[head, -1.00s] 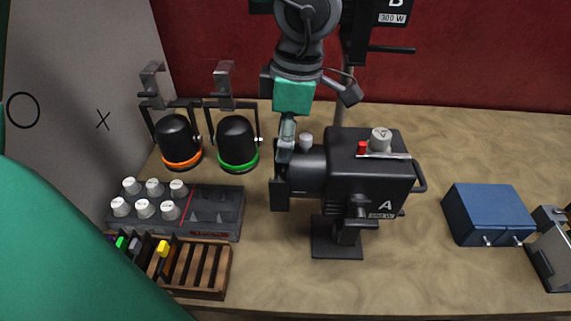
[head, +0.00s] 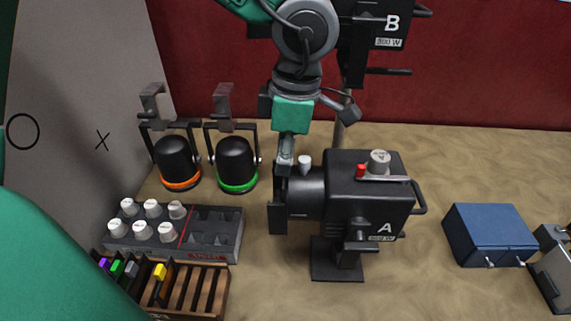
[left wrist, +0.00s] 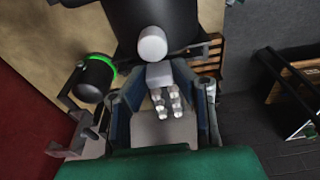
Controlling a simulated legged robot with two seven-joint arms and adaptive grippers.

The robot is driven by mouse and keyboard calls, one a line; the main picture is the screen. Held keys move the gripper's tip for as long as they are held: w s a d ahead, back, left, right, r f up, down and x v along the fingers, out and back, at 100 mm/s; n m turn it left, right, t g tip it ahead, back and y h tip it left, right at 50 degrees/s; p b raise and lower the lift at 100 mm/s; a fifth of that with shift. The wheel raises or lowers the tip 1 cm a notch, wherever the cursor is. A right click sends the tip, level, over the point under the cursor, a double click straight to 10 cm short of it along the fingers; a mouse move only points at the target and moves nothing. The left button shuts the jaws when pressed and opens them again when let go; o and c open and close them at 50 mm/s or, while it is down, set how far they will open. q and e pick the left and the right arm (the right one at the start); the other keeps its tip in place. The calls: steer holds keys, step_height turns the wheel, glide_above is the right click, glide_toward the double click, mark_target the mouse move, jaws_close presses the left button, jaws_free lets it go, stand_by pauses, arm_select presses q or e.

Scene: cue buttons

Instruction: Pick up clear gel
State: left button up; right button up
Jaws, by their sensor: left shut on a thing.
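My left gripper (head: 287,163) points down at the front end of black lamp A (head: 370,190). It is shut on a small pale grey tab, apparently that of the clear gel; the fingers mostly hide it in the head view. In the left wrist view, the left gripper (left wrist: 165,105) has the pale piece between its fingers, below a round white knob (left wrist: 153,45). A dark upright frame (head: 278,217) is at the lamp's front, under the fingers. Whether the gel sits in it, I cannot tell. My right gripper is not in view.
A wooden rack (head: 205,290) at lower left holds gels with purple, green, grey and yellow tabs. A grey tray (head: 215,245) holds several white knobs. Two small black lamps, orange-ringed (head: 176,160) and green-ringed (head: 236,160), stand behind. A blue box (head: 490,228) is at right.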

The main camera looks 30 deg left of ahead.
arm_select(q)
step_height(320, 180, up, 17)
stand_by(0.4)
step_height(320, 180, up, 10)
steer(key=p, duration=0.2)
steer(key=shift+r, duration=0.25)
stand_by(1.7)
